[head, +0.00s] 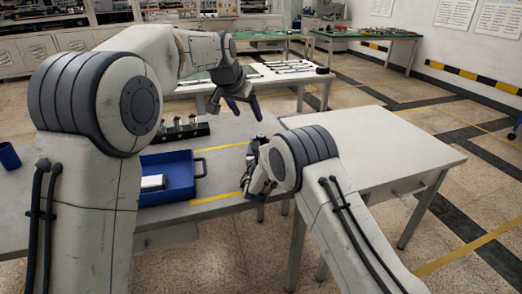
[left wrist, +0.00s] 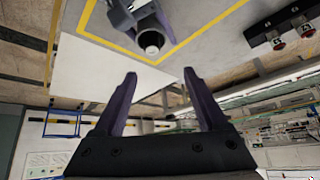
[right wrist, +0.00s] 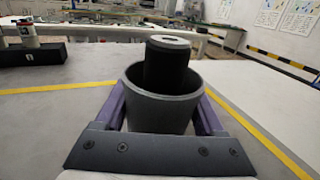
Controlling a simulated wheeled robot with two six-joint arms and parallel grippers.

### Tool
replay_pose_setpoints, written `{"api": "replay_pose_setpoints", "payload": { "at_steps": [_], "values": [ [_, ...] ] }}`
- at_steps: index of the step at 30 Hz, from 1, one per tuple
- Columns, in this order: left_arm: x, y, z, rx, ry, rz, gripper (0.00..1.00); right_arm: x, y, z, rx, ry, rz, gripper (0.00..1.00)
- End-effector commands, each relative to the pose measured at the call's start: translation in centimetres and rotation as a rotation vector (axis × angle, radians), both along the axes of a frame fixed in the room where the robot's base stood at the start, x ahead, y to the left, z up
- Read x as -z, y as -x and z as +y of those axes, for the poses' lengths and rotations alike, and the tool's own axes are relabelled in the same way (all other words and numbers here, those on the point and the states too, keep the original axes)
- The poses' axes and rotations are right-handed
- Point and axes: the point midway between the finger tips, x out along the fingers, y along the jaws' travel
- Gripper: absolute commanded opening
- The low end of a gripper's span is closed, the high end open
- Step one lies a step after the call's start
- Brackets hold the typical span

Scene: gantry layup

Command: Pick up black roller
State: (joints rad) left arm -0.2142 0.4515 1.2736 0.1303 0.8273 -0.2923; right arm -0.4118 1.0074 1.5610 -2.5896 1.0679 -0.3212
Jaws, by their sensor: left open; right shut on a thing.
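The black roller (right wrist: 170,65) stands upright inside a dark grey cup (right wrist: 160,113) in the right wrist view, its pale top end above the rim. My right gripper (right wrist: 162,100) is shut around the cup, one finger on each side. The left wrist view also shows the cup (left wrist: 138,28) with a pale round end (left wrist: 151,50) in its mouth. My left gripper (head: 240,112) is open and empty above the table in the head view. It also shows in the left wrist view (left wrist: 160,75), apart from the cup.
A blue tray (head: 182,194) with a pale block (head: 153,183) lies on the grey table. A bare pale table (head: 375,145) is at right.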

Motion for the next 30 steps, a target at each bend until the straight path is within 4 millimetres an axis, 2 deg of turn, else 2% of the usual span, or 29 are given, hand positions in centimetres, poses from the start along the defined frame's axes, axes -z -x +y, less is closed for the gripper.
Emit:
{"api": "replay_pose_setpoints", "payload": {
  "at_steps": [4, 12, 19, 25, 30],
  "values": [
    [1.1, 0.8, -1.3, 0.036, 0.019, 0.045, 0.75, -0.1, 0.0, 0.0, 0.000, 0.000, -0.002, 0.18],
    [4.9, -1.5, -2.4, 0.036, 0.020, 0.045, 0.75, -0.1, 0.0, 0.0, 0.000, 0.000, -0.002, 0.18],
    [6.3, -2.4, -2.8, 0.035, 0.019, 0.043, 0.75, -0.1, 0.0, 0.0, 0.000, 0.000, -0.002, 0.18],
    [8.6, -4.4, -3.3, 0.035, 0.020, 0.044, 0.75, -0.1, 0.0, 0.0, 0.000, 0.000, -0.002, 0.18],
    [10.0, -5.1, -3.7, 0.035, 0.019, 0.042, 0.75, -0.1, 0.0, 0.0, 0.000, 0.000, -0.002, 0.18]
  ]
}}
